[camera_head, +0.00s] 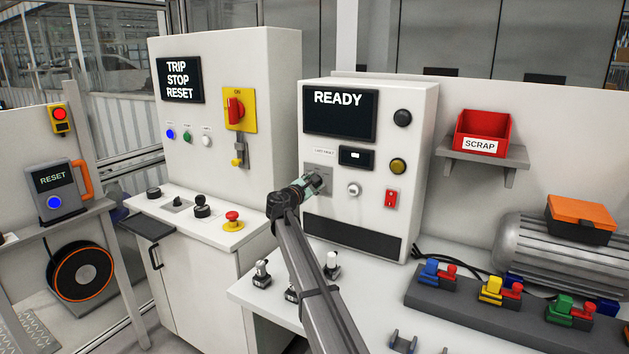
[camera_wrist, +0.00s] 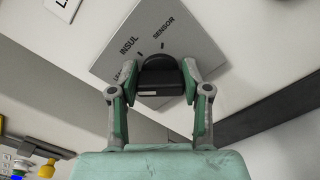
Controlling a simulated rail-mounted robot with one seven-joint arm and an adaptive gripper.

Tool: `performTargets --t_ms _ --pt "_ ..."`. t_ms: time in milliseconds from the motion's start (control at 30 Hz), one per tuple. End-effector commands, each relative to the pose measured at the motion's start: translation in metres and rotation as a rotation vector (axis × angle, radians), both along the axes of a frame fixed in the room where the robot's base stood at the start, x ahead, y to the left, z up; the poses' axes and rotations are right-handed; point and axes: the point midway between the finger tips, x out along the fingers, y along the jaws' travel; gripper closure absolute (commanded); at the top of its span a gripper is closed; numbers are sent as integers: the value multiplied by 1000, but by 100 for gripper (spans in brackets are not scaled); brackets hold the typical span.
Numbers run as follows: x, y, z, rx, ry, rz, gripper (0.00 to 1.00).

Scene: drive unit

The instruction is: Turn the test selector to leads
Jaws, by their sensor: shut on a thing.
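The test selector is a dark knob (camera_wrist: 160,78) on a grey plate (camera_wrist: 200,48) in the wrist view. The plate reads INSUL and SENSOR, and a third label starting with "LE" is partly hidden by my left finger. Which label the knob points at I cannot tell. My gripper (camera_wrist: 160,88) is shut on the knob, one finger on each side. In the head view my gripper (camera_head: 314,184) is at the selector plate (camera_head: 318,171) on the white test cabinet (camera_head: 421,130), hiding the knob.
The cabinet screen (camera_head: 339,115) reads READY. Right of my gripper are a small display (camera_head: 356,157), a white knob (camera_head: 354,189) and a red switch (camera_head: 390,199). Small fixtures (camera_head: 332,264) stand on the bench below my arm. Coloured connectors (camera_head: 490,290) lie at right.

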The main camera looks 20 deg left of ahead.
Motion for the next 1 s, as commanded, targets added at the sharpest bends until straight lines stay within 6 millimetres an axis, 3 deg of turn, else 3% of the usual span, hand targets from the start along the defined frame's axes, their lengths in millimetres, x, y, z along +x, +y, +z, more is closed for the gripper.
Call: performTargets --t_ms 700,733,800,1000 --pt "1 1 2 -87 8 2 87" --pt "1 1 2 -87 8 2 45" --pt "1 1 2 -86 9 1 27" --pt "1 1 1 -85 9 1 27"
